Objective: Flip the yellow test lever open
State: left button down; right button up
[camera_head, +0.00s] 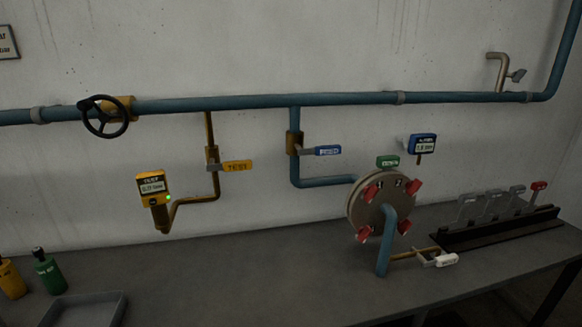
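The yellow test lever (236,166) carries the label "TEST" and lies roughly horizontal, pointing right from its valve on a thin brass pipe (209,135). That pipe drops from the long blue pipe (250,103) and bends left to a yellow test gauge (153,187) with a lit display and a small green light. Neither of my grippers shows in the head view, so nothing is seen touching the lever.
A black handwheel (103,116) is at upper left. A round flange (372,207) with red clamps stands on the grey bench (240,270). Yellow (12,280) and green (50,274) bottles and a tray (84,309) are lower left.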

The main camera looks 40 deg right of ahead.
aim_at(240, 165)
jog(key=z, duration=0.8)
